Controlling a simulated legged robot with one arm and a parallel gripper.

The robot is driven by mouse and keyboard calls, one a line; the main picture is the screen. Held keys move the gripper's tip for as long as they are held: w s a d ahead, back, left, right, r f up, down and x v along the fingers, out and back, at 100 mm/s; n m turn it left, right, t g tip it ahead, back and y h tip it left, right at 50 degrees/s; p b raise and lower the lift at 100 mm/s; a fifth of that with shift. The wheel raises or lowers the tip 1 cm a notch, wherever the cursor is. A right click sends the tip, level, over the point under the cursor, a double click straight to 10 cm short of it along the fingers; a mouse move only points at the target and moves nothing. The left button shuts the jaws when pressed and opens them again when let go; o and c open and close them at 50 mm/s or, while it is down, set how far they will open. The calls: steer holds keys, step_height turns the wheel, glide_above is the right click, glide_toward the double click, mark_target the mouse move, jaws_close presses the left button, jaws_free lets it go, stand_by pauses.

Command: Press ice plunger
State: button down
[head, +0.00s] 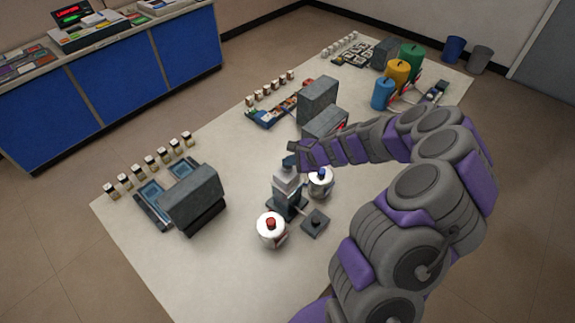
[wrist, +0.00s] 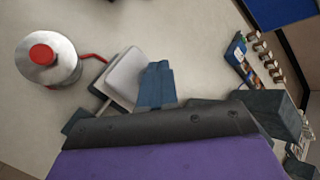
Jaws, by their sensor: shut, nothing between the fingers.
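A small upright device (head: 287,190) with a pale block on a dark post and base stands in the middle of the table; it looks like the ice plunger, though no label is readable. Its pale square top (wrist: 126,77) shows in the wrist view, beside my fingers. My gripper (head: 289,161) is shut and empty, directly over the device in the head view. Its blue fingertips (wrist: 156,84) are together in the wrist view. I cannot tell whether they touch the top. The lower part of the device is partly hidden in the wrist view.
A red-knobbed canister (head: 271,231) and a blue-knobbed canister (head: 321,182) flank the device, with a dark flat plate (head: 315,222) in front. A grey block-shaped machine (head: 193,197) stands left. Grey blocks (head: 317,99) and coloured cylinders (head: 397,74) stand farther back. The table's front left is clear.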

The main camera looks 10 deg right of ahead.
mark_target(290, 168)
steer(key=shift+f, duration=0.3)
steer(key=shift+r, duration=0.15)
stand_by(0.5)
steer(key=shift+r+p, duration=0.75)
steer(key=shift+r, duration=0.25)
steer(key=shift+r+p, duration=1.9)
steer(key=shift+r, duration=0.65)
steer(key=shift+f, duration=0.1)
